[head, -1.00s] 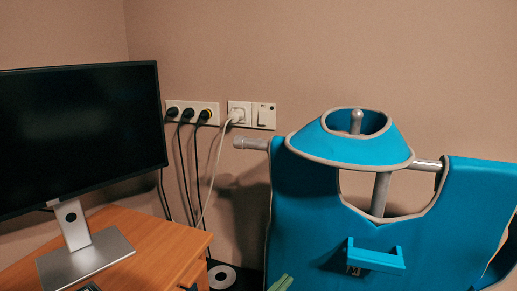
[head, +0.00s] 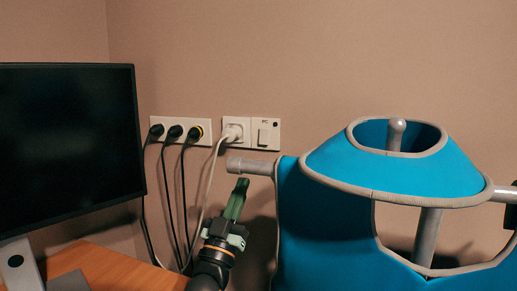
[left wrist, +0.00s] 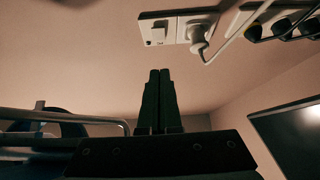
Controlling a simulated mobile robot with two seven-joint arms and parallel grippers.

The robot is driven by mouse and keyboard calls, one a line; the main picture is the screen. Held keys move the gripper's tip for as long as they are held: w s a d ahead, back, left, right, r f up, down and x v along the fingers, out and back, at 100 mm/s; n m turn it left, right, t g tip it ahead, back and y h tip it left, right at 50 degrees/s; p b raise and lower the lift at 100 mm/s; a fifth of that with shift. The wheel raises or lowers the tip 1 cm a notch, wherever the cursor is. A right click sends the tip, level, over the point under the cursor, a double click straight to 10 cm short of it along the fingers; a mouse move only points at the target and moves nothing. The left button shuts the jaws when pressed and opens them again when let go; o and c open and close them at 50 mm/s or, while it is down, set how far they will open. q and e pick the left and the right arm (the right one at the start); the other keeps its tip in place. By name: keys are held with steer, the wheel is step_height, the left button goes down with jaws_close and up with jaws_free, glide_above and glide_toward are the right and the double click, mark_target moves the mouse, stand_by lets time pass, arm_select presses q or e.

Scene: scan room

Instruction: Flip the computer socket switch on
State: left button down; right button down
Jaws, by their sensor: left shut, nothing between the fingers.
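The computer socket switch (head: 264,136) is a white rocker on a wall plate marked PC, with a small dark dot at its upper right. It also shows in the left wrist view (left wrist: 156,34), where the picture is upside down. A white plug sits in the socket (head: 235,131) beside it. My left gripper (head: 241,184) is shut and empty, pointing up, below and a little left of the switch and apart from it. Its closed fingers show in the left wrist view (left wrist: 158,76). My right gripper is not in view.
A blue apron on a grey rack (head: 330,225) stands close to the right of my left gripper; its bar end (head: 245,166) juts out below the switch. A black-plug outlet strip (head: 181,131) is left. A monitor (head: 70,135) stands on a wooden desk (head: 120,270).

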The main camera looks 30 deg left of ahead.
mark_target(264, 138)
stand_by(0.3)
arm_select(q)
steer(key=shift+r, duration=0.1)
